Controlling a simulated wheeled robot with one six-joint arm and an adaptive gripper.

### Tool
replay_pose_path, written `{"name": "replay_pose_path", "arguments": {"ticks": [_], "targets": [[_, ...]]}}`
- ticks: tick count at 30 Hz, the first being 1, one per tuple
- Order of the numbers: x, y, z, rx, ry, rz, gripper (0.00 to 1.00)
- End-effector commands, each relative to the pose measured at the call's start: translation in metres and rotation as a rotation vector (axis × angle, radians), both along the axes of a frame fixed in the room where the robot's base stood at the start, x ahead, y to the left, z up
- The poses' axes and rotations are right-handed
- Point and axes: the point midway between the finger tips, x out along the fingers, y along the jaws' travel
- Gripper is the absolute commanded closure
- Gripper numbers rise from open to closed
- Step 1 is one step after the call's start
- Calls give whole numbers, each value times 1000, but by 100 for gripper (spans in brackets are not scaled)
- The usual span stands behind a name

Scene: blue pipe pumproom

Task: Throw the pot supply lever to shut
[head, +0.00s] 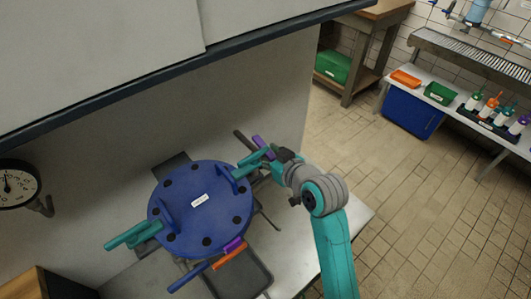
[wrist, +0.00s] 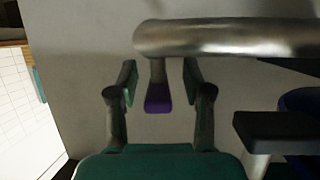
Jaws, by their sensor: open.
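A purple-ended lever (wrist: 158,97) shows in the wrist view, below a shiny metal bar (wrist: 230,38). My gripper (wrist: 163,82) is open, with one finger on each side of the lever; contact cannot be made out. In the head view a purple piece (head: 262,147) is at the upper right of a round blue lid (head: 180,225), close to my gripper (head: 276,157). I cannot tell from any readable label which lever is the pot supply lever. The white label (head: 200,200) on the lid is too small to read.
Teal bars (head: 126,236) stick out left of the lid. Blue (head: 187,276), purple (head: 234,244) and orange (head: 230,259) pieces are at its near edge. A round gauge (head: 17,184) is on the left. A wall panel stands behind. Tiled floor (head: 430,210) is clear on the right.

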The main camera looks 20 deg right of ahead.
Motion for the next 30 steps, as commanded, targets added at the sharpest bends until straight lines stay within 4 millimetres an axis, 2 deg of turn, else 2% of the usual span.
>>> {"name": "replay_pose_path", "arguments": {"ticks": [9,13,26,30], "targets": [[-44,-9,18,1,0,-1,50],[-56,-11,23,1,1,1,50],[-63,-11,26,0,0,1,52],[-67,-11,19,6,3,-7,52]]}}
